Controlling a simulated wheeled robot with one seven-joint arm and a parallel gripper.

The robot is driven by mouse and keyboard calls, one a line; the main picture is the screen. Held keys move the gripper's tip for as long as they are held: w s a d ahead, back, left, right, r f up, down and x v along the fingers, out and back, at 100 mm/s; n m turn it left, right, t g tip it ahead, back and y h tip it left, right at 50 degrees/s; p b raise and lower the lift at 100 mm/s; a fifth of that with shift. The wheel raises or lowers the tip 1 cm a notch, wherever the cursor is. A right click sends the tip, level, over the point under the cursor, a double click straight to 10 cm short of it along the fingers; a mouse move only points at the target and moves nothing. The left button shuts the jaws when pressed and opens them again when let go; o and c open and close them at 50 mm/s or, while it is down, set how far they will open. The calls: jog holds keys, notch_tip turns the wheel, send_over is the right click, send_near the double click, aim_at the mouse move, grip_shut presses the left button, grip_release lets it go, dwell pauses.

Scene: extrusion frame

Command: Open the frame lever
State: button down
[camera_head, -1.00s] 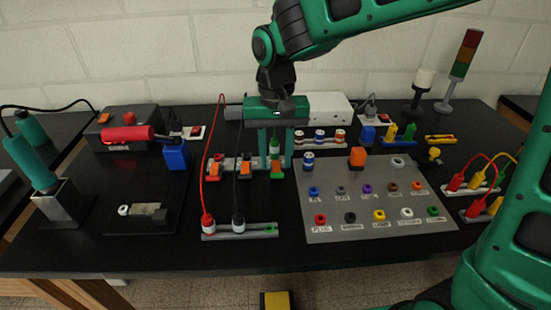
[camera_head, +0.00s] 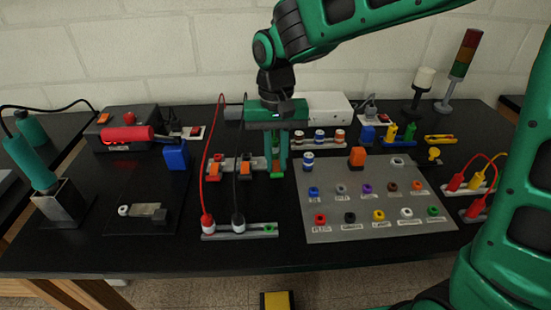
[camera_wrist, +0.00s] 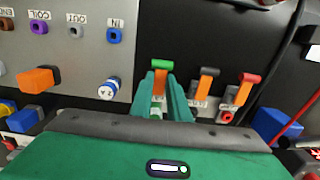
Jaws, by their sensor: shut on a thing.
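The frame lever, an orange lever with a green tip (camera_wrist: 162,64), is at one end of a row of levers. In the head view its green end (camera_head: 278,177) shows just below my fingertips. My gripper (camera_head: 277,163) points down over it. In the wrist view my gripper (camera_wrist: 162,88) has one green finger on each side of the orange stalk, shut on it. The fingers hide much of the lever's base and its label.
Beside it stand a black-tipped lever (camera_wrist: 210,71) and a red-tipped lever (camera_wrist: 250,77). Red and black cables run to a terminal strip (camera_head: 255,233) in front. A grey panel of coloured sockets (camera_head: 375,229) lies to the right, with a blue-and-white knob (camera_head: 308,161) close to my gripper.

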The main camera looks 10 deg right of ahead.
aim_at(276, 170)
jog(key=g, duration=0.1)
jog(key=w+g, duration=0.1)
jog(key=g, duration=0.2)
jog(key=shift+w+r+g, duration=0.4)
jog(key=shift+w+d+r+g, duration=0.1)
jog(key=shift+w+g, duration=0.3)
jog(key=shift+g, duration=0.75)
jog(key=shift+w+g, duration=0.35)
jog(key=shift+g, duration=0.8)
jog(key=c, duration=1.7)
grip_release()
jog(key=shift+w+r, duration=0.1)
